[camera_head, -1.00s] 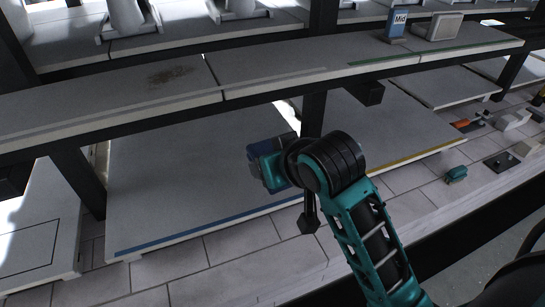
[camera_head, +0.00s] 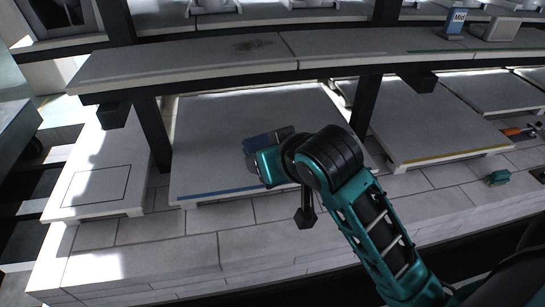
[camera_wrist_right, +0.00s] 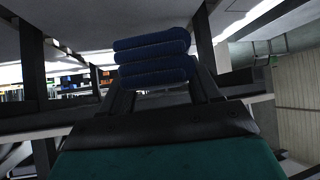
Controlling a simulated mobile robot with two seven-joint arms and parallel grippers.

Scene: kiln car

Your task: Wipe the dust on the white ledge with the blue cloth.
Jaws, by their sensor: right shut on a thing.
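The white ledge (camera_head: 205,66) is the long middle shelf in the head view. A dark dust patch (camera_head: 254,45) lies on its top, left of a joint between slabs. My right gripper (camera_wrist_right: 155,85) is shut on the folded blue cloth (camera_wrist_right: 152,58), which shows as stacked blue rolls in the right wrist view. In the head view the cloth (camera_head: 262,140) is partly hidden by my right wrist. It is in front of and below the ledge, over the lower slab, apart from the dust. My left gripper is not in view.
A blue "Mid" block (camera_head: 456,21) and a pale block (camera_head: 493,29) stand on the ledge's right part. Dark posts (camera_head: 153,140) hold up the ledge. A lower slab with a blue front stripe (camera_head: 225,192) lies below. A teal object (camera_head: 498,178) sits lower right.

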